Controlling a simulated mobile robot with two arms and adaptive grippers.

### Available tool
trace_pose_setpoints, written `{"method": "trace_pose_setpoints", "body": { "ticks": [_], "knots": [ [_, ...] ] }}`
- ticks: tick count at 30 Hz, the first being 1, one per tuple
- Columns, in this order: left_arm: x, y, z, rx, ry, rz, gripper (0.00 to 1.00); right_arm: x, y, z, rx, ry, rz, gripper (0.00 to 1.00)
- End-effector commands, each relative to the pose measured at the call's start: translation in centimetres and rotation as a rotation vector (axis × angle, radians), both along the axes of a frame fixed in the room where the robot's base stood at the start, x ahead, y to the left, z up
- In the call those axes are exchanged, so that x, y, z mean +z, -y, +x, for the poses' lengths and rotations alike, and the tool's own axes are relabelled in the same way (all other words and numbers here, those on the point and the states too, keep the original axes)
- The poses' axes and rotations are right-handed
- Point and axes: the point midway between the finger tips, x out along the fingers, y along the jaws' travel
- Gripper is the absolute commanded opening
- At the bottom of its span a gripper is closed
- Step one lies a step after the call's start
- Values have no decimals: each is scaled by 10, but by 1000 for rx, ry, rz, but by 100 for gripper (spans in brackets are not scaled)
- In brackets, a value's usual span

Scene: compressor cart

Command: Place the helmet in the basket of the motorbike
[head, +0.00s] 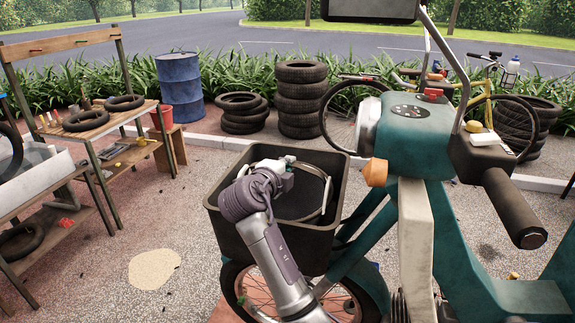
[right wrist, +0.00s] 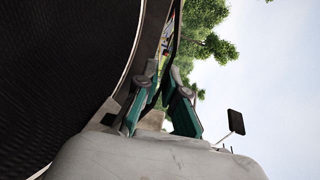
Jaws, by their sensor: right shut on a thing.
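The dark basket (head: 228,228) of the teal motorbike (head: 415,140) is mounted at its front. The helmet (head: 305,200) shows as a dark round hollow with a pale curved rim, opening upward, within the outline of the basket. Whether it touches the basket floor is hidden. My right gripper (head: 284,166) reaches over the basket from below and is shut on the helmet near its rim. In the right wrist view, a dark, textured curved surface, seemingly the helmet (right wrist: 60,80), fills the left side. My left gripper is not in view.
The handlebar grip (head: 515,210) and mirror (head: 370,8) stand right of the basket. Workbenches (head: 85,135) with tyres are at the left. A blue drum (head: 180,88) and stacked tyres (head: 300,100) stand behind. The paving left of the basket is mostly clear.

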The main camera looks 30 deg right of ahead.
Motion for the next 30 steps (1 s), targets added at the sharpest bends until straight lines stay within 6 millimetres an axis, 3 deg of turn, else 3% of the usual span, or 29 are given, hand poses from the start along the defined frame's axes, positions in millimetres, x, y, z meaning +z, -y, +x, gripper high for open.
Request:
{"method": "trace_pose_setpoints", "body": {
  "ticks": [14, 15, 18, 30],
  "knots": [
    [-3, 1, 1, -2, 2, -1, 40, -7, 0, 0, 1, 8, -2, 0],
    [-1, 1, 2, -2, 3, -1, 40, -8, 0, 0, 1, 2, 0, 15],
    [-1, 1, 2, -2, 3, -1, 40, -8, 0, 0, 1, 2, 0, 32],
    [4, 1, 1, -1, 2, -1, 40, -4, 0, 0, 0, 1, -1, 34]
  ]
}}
